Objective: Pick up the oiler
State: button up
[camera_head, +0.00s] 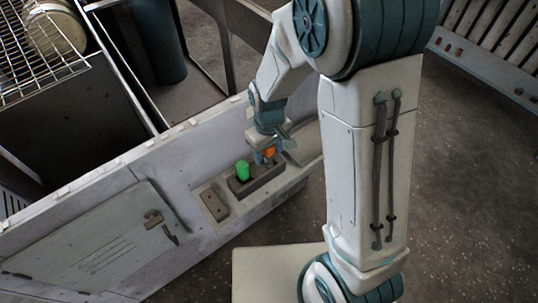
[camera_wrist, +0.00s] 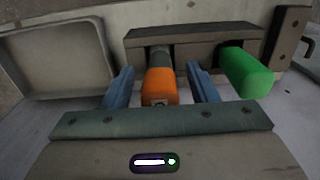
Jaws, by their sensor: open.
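An orange object with a grey part (camera_wrist: 160,88) stands in a dark holder block (camera_wrist: 225,35); it may be the oiler, but the frames do not name it. It also shows small in the head view (camera_head: 269,152). My gripper (camera_wrist: 159,74) is open, with one blue finger on each side of the orange object and visible gaps between. A green object (camera_wrist: 246,72) stands in the same holder, just right of my right finger in the wrist view. In the head view the green object (camera_head: 243,170) is left of my gripper (camera_head: 266,157). The lower ends of both objects are hidden.
A shallow grey tray (camera_wrist: 60,58) lies left of the holder in the wrist view. A wire rack (camera_head: 40,65) and an open bay are at upper left.

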jog(key=shift+c, duration=0.3)
grip_shut()
jog(key=shift+r, duration=0.1)
jog(key=shift+r, duration=0.6)
jog(key=r, duration=0.2)
jog(key=r+p, duration=0.1)
jog(key=shift+s+r, duration=0.15)
jog(key=shift+s, duration=0.15)
jog(key=s+r+p, duration=0.1)
jog(key=s+r, duration=0.5)
jog(key=s, duration=0.5)
jog(key=shift+d+r, duration=0.2)
jog(key=shift+d, duration=0.1)
